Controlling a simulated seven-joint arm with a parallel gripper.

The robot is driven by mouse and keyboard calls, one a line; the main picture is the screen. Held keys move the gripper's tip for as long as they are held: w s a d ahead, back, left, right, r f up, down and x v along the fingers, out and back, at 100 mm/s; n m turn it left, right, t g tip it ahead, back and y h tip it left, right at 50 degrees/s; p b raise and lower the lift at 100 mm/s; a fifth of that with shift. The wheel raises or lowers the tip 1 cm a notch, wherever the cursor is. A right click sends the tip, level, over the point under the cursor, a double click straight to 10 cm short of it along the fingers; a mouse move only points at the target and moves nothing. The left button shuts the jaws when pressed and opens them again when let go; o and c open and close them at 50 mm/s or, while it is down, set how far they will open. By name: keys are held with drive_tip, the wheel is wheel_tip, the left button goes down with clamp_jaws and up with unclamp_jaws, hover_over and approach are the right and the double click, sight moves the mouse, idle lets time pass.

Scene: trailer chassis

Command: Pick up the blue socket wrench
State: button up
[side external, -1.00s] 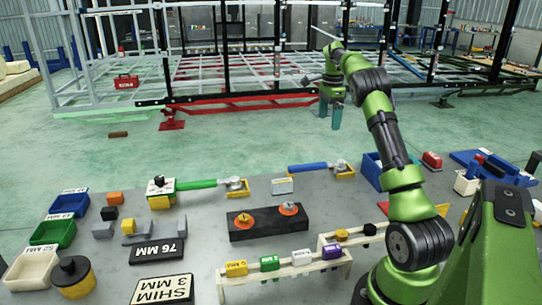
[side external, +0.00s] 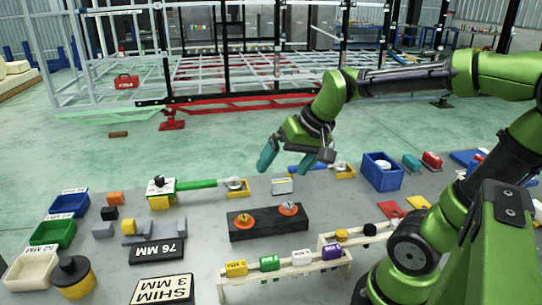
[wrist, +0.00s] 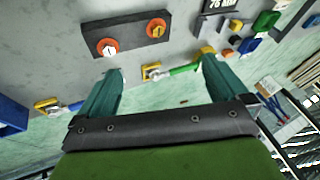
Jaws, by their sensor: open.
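The blue socket wrench (side external: 300,168) lies at the far edge of the grey table in the side view, its head end at the right in a yellow holder (side external: 345,171). My gripper (side external: 286,170) is above and in front of it, with teal fingers spread, and hides part of the blue handle. In the wrist view my gripper (wrist: 160,92) is open and empty. The blue wrench (wrist: 75,106) shows there at the left, partly hidden behind the left finger.
A green-handled wrench (side external: 200,184) lies to the left. A black block with two orange knobs (side external: 268,222) sits nearer. A small grey label block (side external: 282,186) is close under the gripper. A blue bin (side external: 381,172) stands to the right.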

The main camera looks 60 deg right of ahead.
drive_tip(key=s+a+n, duration=0.2)
drive_tip(key=s+a, duration=0.2)
drive_tip(key=a, duration=0.1)
drive_tip(key=shift+f+t+y, duration=0.2)
drive_tip(key=shift+t+y, duration=0.2)
drive_tip(key=shift+s+a+r+n+t, duration=0.2)
drive_tip(key=shift+s+a+r, duration=0.1)
drive_tip(key=shift+a, duration=0.15)
drive_tip(key=shift+s+a+r+n+t, duration=0.1)
drive_tip(key=shift+s+a+r+n, duration=0.1)
drive_tip(key=shift+a+r, duration=0.15)
drive_tip(key=shift+c, duration=1)
drive_tip(key=shift+a, duration=0.15)
drive_tip(key=shift+c, duration=1.2)
drive_tip(key=c, duration=0.4)
drive_tip(key=shift+o, duration=0.2)
